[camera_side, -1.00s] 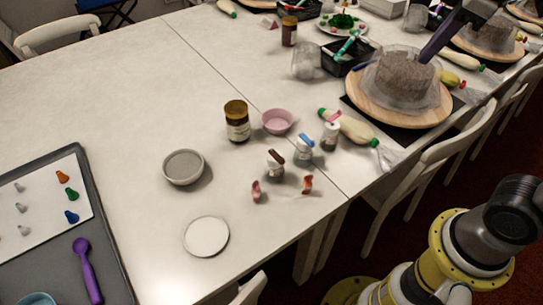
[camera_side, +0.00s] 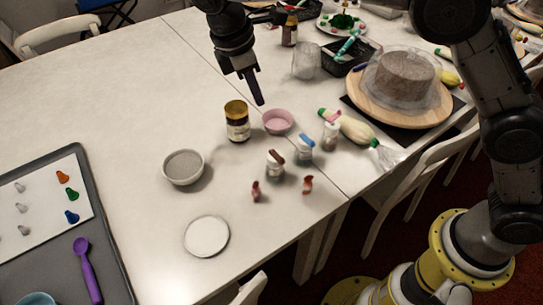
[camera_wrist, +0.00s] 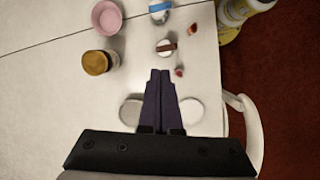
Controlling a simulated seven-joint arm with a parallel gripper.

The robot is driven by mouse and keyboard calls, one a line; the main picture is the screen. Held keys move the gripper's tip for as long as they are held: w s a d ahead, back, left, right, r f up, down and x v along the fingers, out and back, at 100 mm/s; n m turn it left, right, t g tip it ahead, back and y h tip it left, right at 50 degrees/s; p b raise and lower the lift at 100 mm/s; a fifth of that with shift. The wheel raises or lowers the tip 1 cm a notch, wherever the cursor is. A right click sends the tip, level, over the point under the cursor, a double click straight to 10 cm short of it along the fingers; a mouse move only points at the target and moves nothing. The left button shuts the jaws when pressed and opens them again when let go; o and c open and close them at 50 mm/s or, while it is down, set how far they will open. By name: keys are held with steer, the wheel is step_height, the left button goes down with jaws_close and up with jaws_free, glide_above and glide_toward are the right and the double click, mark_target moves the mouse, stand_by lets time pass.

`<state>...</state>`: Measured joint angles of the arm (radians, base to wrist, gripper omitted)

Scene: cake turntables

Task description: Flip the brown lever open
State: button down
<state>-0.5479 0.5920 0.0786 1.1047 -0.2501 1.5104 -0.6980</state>
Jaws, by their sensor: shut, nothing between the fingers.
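The brown lever (camera_side: 276,156) sits on top of a small white bottle (camera_side: 275,170) near the table's front edge. In the wrist view the brown lever (camera_wrist: 167,48) lies across the round white top, ahead of my fingertips. I cannot tell the lever's exact tilt.
A blue-lever bottle (camera_side: 304,150) and a red-lever bottle (camera_side: 330,134) stand to the right. The brown-lidded jar (camera_side: 237,122) and pink bowl (camera_side: 278,121) are close behind. Two small red pieces (camera_side: 256,191) lie in front.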

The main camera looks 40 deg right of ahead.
mark_target(277, 155)
steer(key=s+a+f+n+h, duration=0.1)
steer(key=s+a+f, duration=0.1)
steer(key=a+f, duration=0.4)
step_height(277, 155, down, 3)
steer(key=shift+r+n+g, duration=0.2)
steer(key=shift+n+g, duration=0.1)
steer(key=shift+g, duration=0.1)
steer(key=s+d+f, duration=0.1)
steer(key=d+f, duration=0.6)
steer(key=f, duration=0.2)
steer(key=shift+d+f, duration=0.15)
steer(key=shift+d, duration=0.15)
